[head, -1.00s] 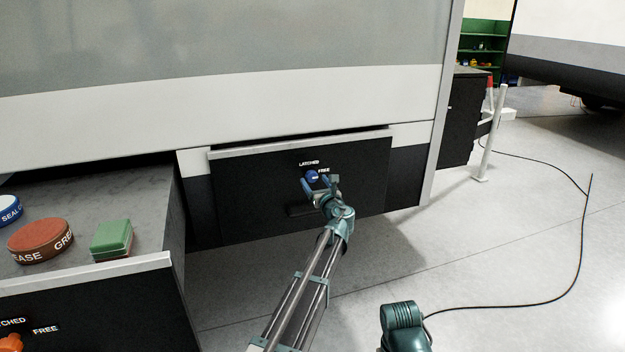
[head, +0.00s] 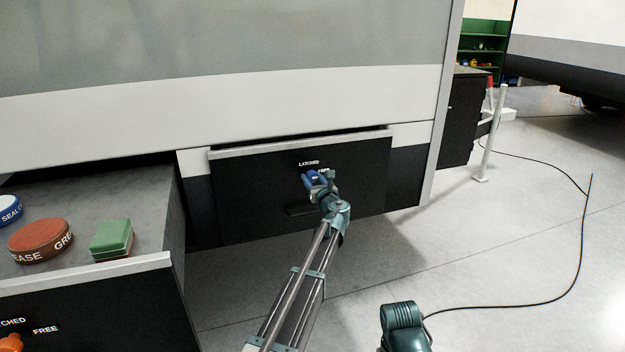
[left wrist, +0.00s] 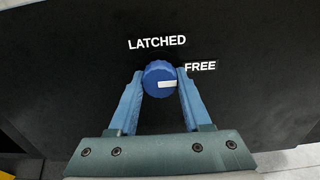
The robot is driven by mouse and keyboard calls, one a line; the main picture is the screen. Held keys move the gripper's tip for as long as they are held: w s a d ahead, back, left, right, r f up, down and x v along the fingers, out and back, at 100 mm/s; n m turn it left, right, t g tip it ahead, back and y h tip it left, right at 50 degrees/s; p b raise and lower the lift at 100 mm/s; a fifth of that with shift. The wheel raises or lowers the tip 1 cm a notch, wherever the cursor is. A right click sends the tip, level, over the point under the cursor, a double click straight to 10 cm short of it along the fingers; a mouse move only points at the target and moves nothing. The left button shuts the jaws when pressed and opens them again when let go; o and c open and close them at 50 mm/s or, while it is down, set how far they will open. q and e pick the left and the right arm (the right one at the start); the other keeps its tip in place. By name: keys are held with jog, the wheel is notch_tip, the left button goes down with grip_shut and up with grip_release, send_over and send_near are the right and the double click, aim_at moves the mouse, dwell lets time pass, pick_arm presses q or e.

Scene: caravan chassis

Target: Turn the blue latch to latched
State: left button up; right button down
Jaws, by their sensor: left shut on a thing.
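The blue latch (left wrist: 159,77) is a round knob on a black drawer front (head: 255,185). In the left wrist view its white mark points right, a little below the word FREE (left wrist: 200,67). The word LATCHED (left wrist: 157,43) is above the knob. My left gripper (left wrist: 160,85) is shut on the knob, one blue finger on each side. In the head view the left gripper (head: 318,178) covers most of the latch. Part of my right arm shows at the bottom, but its gripper is out of view.
An open drawer at the left (head: 150,264) holds a green block (head: 111,238), a red-brown round tin (head: 40,241) and a blue-and-white tin (head: 9,209). An orange latch (head: 10,342) is on its front. A white post (head: 488,140) and a cable (head: 540,303) are at the right.

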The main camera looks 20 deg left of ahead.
pick_arm(q)
grip_shut()
jog(key=shift+n, duration=0.3)
jog(key=n, duration=0.8)
jog(key=shift+d+n, duration=0.1)
jog(key=shift+n, duration=0.2)
jog(key=n, duration=0.4)
jog(key=shift+r, duration=0.1)
jog(key=n, duration=0.4)
jog(key=shift+n, duration=0.5)
